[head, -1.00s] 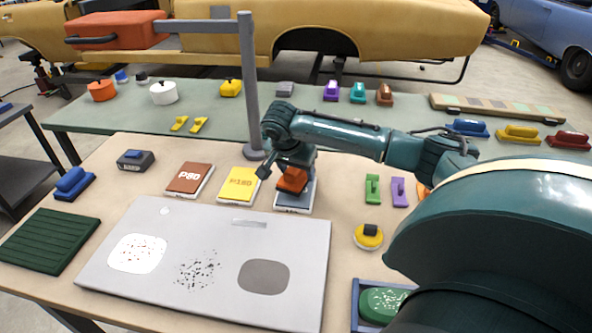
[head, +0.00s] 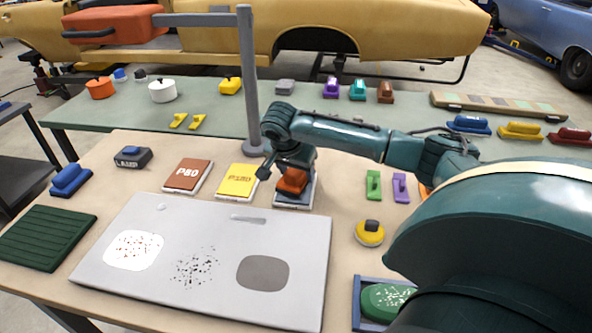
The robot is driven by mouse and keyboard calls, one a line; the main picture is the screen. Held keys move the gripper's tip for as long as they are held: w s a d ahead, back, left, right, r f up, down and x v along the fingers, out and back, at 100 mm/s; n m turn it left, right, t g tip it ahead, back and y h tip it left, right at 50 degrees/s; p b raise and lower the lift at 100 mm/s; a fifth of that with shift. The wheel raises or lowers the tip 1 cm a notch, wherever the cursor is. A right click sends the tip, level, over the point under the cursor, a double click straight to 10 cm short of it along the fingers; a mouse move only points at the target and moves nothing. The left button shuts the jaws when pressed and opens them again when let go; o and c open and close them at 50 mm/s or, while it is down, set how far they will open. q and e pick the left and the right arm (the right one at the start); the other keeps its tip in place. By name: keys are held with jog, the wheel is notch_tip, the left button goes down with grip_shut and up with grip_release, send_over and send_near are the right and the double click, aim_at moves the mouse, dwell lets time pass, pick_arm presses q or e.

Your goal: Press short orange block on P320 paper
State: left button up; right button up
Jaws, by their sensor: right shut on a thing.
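The short orange block (head: 292,181) is held in my right gripper (head: 288,166), which is shut on it and points down from above. The block is over a dark grey-blue paper pad (head: 293,203), the third in the row after the red-brown P80 pad (head: 188,176) and the yellow P180 pad (head: 238,181). The block appears to be on the pad's face, but I cannot tell how firmly it touches. The grey pad's label is hidden by the block and gripper. My left gripper is not in view.
A light grey panel (head: 215,296) with white, speckled and grey patches lies in front. A grey post (head: 247,100) stands just left of my right gripper. Green (head: 373,185) and purple (head: 400,187) tools and a yellow round pad (head: 369,233) are to the right.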

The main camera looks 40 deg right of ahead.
jog(key=shift+f, duration=0.55)
dwell(0.9)
jog(key=shift+r+p, duration=0.7)
jog(key=shift+p, duration=0.05)
jog(key=shift+r+p, duration=0.35)
jog(key=shift+p, duration=0.05)
jog(key=shift+r+p, duration=0.7)
jog(key=shift+p, duration=0.2)
jog(key=shift+r+p, duration=0.95)
jog(key=shift+p, duration=0.2)
jog(key=shift+r+p, duration=0.55)
jog(key=shift+r, duration=0.3)
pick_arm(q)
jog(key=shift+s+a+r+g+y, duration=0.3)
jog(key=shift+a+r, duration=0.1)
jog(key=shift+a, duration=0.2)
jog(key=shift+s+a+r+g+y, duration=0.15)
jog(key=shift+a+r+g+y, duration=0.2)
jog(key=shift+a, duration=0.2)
